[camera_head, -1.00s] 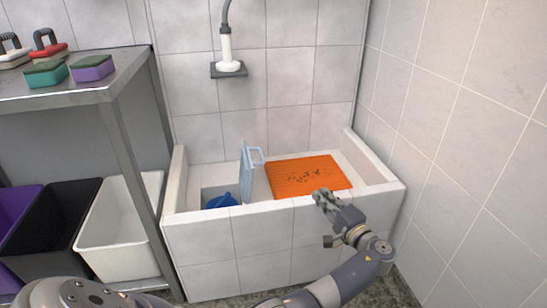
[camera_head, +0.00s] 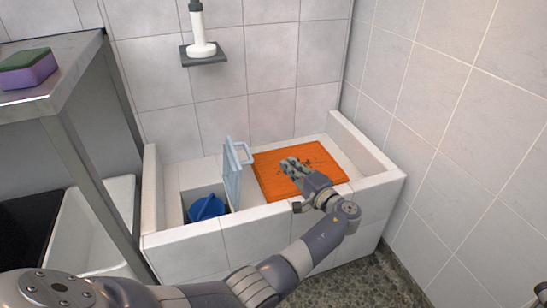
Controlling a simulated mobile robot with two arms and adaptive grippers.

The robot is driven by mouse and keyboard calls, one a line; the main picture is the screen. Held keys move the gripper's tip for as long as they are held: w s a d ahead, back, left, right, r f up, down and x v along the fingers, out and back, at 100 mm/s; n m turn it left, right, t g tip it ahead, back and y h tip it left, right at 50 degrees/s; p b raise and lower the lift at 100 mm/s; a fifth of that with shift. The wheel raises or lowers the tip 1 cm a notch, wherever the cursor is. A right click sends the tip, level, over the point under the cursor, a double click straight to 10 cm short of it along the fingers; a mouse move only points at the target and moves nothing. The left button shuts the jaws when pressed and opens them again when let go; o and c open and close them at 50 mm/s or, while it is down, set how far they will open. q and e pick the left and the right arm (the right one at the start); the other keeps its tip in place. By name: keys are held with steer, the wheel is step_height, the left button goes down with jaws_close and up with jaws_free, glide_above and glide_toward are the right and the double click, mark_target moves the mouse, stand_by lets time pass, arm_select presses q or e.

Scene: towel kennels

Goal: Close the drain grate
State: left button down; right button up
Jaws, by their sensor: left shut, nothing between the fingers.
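The drain grate (camera_head: 233,174) is a light blue panel with a loop handle (camera_head: 241,151) at its upper edge. It stands about upright in the tiled basin, between a square recess on the left and an orange mat on the right. A blue object (camera_head: 206,207) sits in the recess. My left gripper (camera_head: 288,166) is shut and empty. It is above the orange mat, to the right of the grate and apart from it.
The orange mat (camera_head: 269,166), with dark specks, lies in the right of the basin. A metal table (camera_head: 66,75) with a sponge (camera_head: 30,72) and bins (camera_head: 105,220) are at the left.

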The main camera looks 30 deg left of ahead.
arm_select(q)
steer(key=w+a+b, duration=0.1)
steer(key=a+b, duration=0.1)
steer(key=a, duration=0.8)
steer(key=shift+a+f, duration=0.15)
steer(key=shift+a, duration=0.15)
steer(key=shift+a, duration=0.1)
